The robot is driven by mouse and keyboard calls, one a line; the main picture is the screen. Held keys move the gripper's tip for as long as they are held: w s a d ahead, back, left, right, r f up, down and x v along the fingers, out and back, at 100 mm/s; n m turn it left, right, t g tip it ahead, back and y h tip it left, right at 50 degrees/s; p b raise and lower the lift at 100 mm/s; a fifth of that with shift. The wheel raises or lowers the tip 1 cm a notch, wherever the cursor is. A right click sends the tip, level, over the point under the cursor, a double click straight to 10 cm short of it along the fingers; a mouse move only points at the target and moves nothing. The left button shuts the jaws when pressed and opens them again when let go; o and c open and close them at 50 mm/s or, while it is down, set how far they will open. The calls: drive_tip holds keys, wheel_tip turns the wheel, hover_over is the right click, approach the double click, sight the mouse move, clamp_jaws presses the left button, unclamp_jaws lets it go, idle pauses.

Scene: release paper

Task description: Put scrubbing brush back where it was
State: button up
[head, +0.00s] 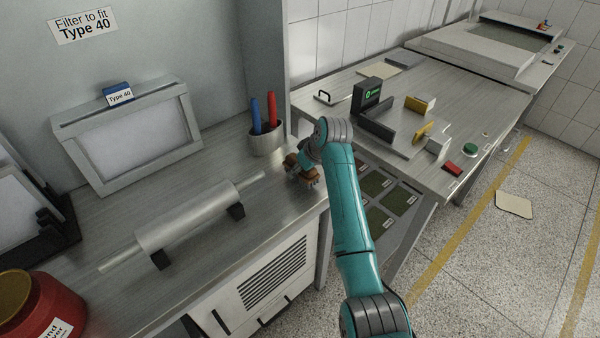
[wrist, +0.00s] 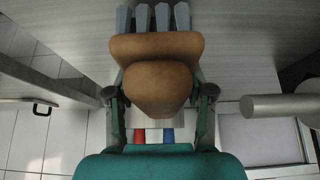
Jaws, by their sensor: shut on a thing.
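The scrubbing brush (wrist: 155,75) has a rounded brown wooden body and thick grey bristles. In the wrist view it sits between the two fingers of my gripper (wrist: 160,98), which is shut on it. Its bristles point to the top of the picture. I cannot tell whether the brush touches the bench.
A grey cup (head: 265,141) with red and blue handles stands just behind my gripper. A roller (head: 198,215) lies to the left on black supports. A framed filter (head: 130,140) leans at the back. A second table (head: 480,110) with blocks is to the right, across a gap.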

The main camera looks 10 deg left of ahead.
drive_tip(key=shift+f, duration=0.85)
drive_tip(key=o, duration=1.2)
drive_tip(key=shift+f, duration=0.1)
drive_tip(key=v, duration=1.2)
drive_tip(key=shift+s, duration=0.1)
